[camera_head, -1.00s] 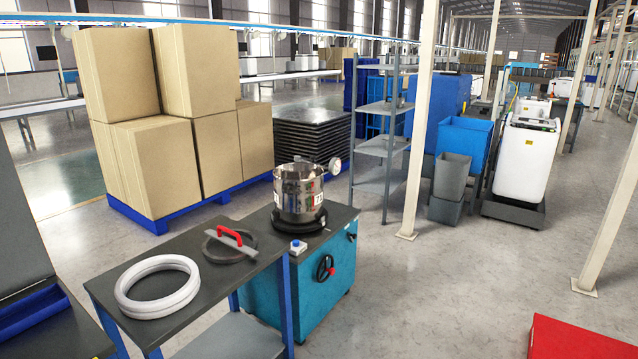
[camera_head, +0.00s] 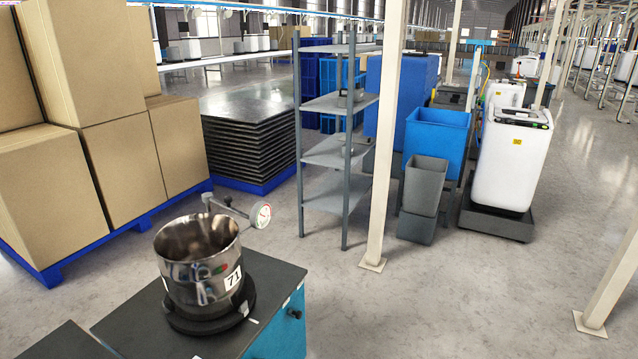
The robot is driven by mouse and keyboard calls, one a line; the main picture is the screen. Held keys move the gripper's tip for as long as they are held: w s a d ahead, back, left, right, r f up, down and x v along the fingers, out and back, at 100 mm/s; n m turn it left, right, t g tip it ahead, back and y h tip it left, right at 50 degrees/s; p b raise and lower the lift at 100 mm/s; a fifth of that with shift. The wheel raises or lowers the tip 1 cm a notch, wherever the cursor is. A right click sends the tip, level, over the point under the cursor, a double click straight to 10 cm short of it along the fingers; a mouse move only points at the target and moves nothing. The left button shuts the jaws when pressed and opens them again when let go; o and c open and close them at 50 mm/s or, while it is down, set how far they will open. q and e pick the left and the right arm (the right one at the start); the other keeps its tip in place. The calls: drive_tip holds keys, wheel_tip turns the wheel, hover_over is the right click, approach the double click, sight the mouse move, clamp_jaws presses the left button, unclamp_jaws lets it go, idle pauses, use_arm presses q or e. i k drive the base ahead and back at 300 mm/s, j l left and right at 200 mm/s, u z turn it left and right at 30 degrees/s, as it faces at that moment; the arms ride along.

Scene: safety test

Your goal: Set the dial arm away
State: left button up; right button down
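The dial arm (camera_head: 235,211) is a short grey arm with a round white dial gauge (camera_head: 261,215) at its right end. It stands at the back right of a shiny open steel pot (camera_head: 198,262) marked 71. The dial hangs just outside the pot's right rim. Whether the arm touches the pot is too small to tell. The pot sits on a black round base (camera_head: 207,315) on a dark-topped teal cabinet (camera_head: 128,324). Neither of my grippers is in view.
A grey shelf rack (camera_head: 338,150) and a cream post (camera_head: 385,140) stand behind the cabinet. Stacked boxes (camera_head: 90,70) on a blue pallet (camera_head: 46,275) are at the left. Grey and blue bins (camera_head: 437,140) and white washers (camera_head: 516,160) are at the right.

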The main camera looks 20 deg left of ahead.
sight(261, 215)
drive_tip(key=i+l, duration=0.1)
drive_tip(key=i, duration=0.7)
drive_tip(key=i+l, duration=0.1)
drive_tip(key=i, duration=0.7)
drive_tip(key=i+u, duration=0.2)
drive_tip(key=u, duration=0.25)
drive_tip(key=i+u, duration=0.25)
drive_tip(key=u, duration=0.2)
drive_tip(key=i+l+u, duration=0.15)
drive_tip(key=u, duration=0.25)
drive_tip(key=i+l+u, duration=0.25)
drive_tip(key=u, duration=0.2)
drive_tip(key=i+u, duration=0.15)
drive_tip(key=u, duration=0.25)
drive_tip(key=i+l+u, duration=0.15)
drive_tip(key=u, duration=0.25)
drive_tip(key=i+l+u, duration=0.15)
drive_tip(key=u, duration=0.2)
drive_tip(key=i+l+u, duration=0.1)
drive_tip(key=u, duration=0.3)
